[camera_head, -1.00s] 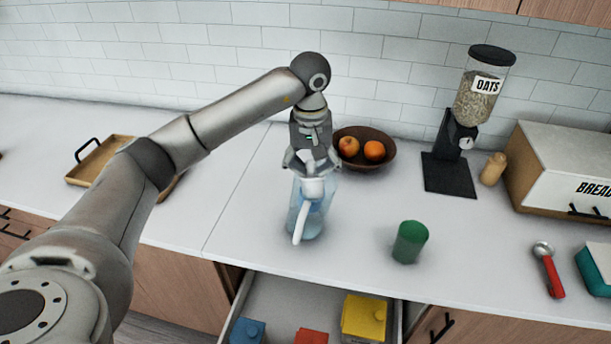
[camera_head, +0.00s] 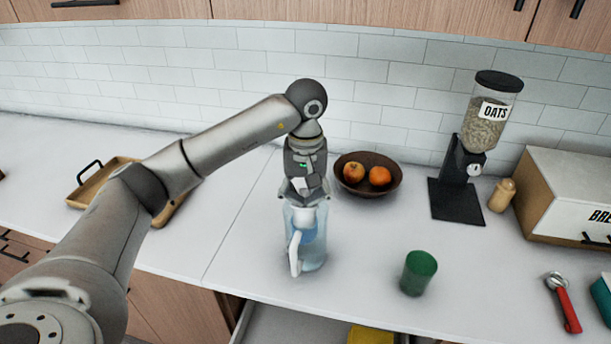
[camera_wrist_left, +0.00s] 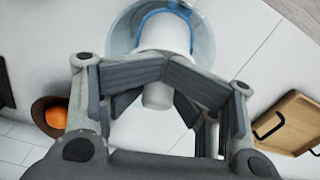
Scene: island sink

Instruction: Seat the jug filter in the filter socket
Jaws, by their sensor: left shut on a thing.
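The clear jug (camera_head: 312,252) stands upright on the counter, with its white handle (camera_head: 295,254) toward me. My left gripper (camera_head: 303,196) points down right over the jug's mouth. In the left wrist view, its fingers (camera_wrist_left: 160,72) are shut on the narrow stem of the white jug filter (camera_wrist_left: 165,32). The filter's wider body reaches toward the jug's round opening, where a blue rim (camera_wrist_left: 172,7) shows, likely the filter socket. A blue part also shows through the jug wall in the head view. How deep the filter sits is hidden. My right gripper is out of view.
A green cup (camera_head: 418,273) stands to the right of the jug. A brown fruit bowl (camera_head: 367,190) is close behind the gripper. An oats dispenser (camera_head: 458,200) and bread box (camera_head: 570,205) stand farther right. A wooden tray (camera_head: 105,183) lies left. A drawer (camera_head: 285,327) is open below.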

